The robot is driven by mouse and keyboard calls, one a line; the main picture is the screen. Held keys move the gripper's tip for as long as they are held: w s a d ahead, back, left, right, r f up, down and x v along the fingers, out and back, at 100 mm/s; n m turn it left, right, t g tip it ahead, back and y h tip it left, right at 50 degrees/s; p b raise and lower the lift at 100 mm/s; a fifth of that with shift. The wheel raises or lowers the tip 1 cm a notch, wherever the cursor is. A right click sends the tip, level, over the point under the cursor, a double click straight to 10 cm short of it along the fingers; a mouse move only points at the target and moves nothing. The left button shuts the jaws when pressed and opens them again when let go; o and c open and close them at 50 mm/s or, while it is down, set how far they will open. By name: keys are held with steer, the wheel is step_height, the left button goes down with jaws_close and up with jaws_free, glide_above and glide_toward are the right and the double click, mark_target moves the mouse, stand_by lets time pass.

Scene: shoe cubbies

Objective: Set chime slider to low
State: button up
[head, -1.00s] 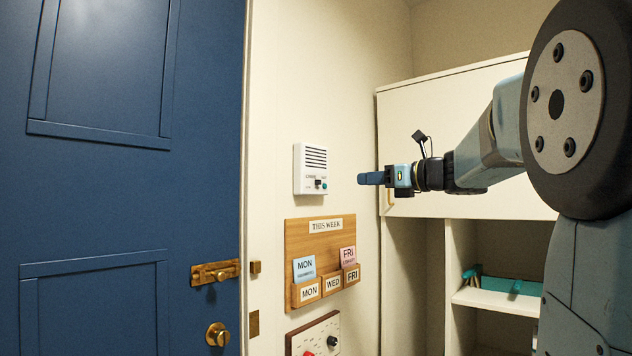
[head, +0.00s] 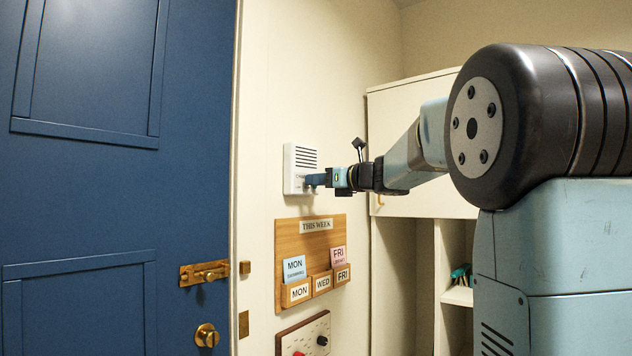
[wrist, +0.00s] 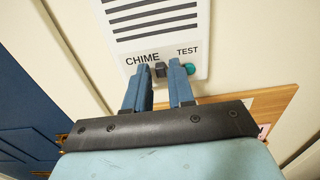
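The white chime box (head: 298,157) is fixed to the cream wall, with dark slots above and controls along its lower edge. In the wrist view the chime box (wrist: 163,20) shows the words CHIME and TEST, a dark slider knob (wrist: 160,69) and a green test button (wrist: 189,68). My gripper (head: 310,180) is at the lower part of the box. In the wrist view its two blue fingers (wrist: 160,76) are apart, one on each side of the slider knob. The right finger is close beside the green button. I cannot tell whether either finger touches the knob.
A wooden THIS WEEK board (head: 312,240) with card pockets hangs below the box. A panel with knobs (head: 305,338) is lower still. The blue door (head: 85,220) with brass latch stands to the left, and a cream cabinet (head: 425,135) is to the right.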

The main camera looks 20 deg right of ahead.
steer(key=shift+w+a, duration=0.2)
steer(key=shift+w, duration=0.05)
steer(key=shift+c, duration=0.2)
jaws_close()
stand_by(1.1)
